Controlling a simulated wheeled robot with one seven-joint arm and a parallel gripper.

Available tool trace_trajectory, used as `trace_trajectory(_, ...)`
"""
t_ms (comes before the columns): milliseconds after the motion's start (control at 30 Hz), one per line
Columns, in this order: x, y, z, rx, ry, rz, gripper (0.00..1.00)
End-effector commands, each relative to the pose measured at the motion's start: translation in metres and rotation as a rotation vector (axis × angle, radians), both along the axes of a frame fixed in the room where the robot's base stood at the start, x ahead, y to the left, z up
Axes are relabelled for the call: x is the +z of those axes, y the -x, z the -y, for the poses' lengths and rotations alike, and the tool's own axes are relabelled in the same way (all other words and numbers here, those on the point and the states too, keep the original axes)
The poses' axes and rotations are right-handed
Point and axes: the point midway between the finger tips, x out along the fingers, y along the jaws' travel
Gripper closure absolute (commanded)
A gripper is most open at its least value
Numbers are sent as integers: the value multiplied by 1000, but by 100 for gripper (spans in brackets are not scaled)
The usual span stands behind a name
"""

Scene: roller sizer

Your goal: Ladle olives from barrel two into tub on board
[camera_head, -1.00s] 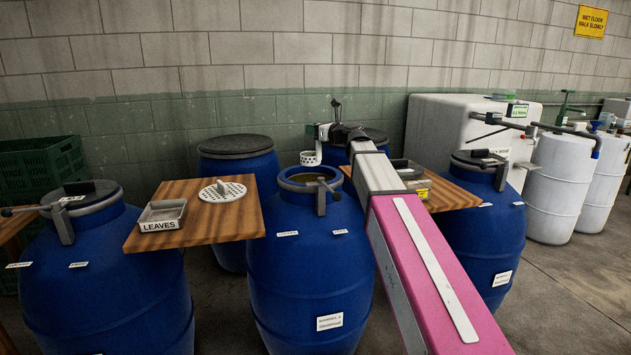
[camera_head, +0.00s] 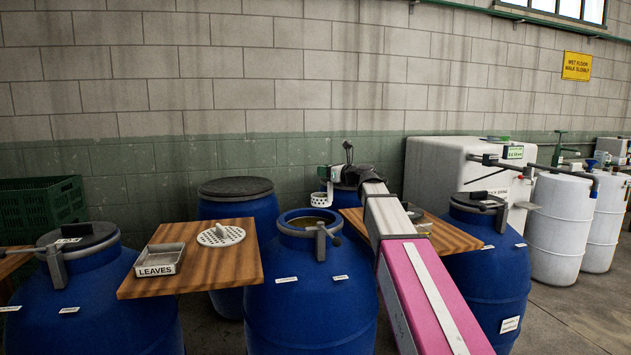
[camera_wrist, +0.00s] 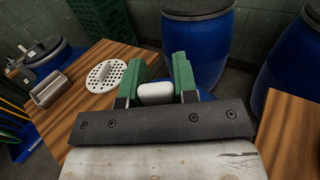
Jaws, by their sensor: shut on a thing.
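My gripper (camera_head: 328,172) is shut on the white handle (camera_wrist: 155,93) of the ladle, between its green fingers. The ladle's white perforated cup (camera_head: 320,200) hangs above and just behind the open middle blue barrel (camera_head: 305,290). The cup looks empty from the side, but its inside is hidden. The barrel's mouth shows a brownish liquid surface; single olives cannot be made out. On the right wooden board (camera_head: 456,238), partly behind my arm, is a small clear item (camera_head: 424,228); I cannot tell if it is the tub.
The left wooden board (camera_head: 225,270) carries a metal LEAVES tray (camera_head: 160,260) and a white perforated disc (camera_head: 221,235). Lidded blue barrels stand left (camera_head: 95,300), right (camera_head: 490,270) and behind (camera_head: 232,205). A white tank (camera_head: 440,160) stands at the back right.

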Motion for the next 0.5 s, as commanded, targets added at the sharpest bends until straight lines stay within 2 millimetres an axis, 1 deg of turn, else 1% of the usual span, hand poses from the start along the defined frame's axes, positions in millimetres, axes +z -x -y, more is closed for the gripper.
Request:
trace_trajectory(33, 2, -1, 20, -4, -1, -1, 96)
trace_trajectory(100, 3, -1, 45, -5, 0, -2, 96)
trace_trajectory(333, 9, 5, 126, -6, -2, -6, 96)
trace_trajectory(467, 13, 12, 171, -5, -4, -6, 96)
trace_trajectory(500, 14, 15, 185, -5, -3, -5, 96)
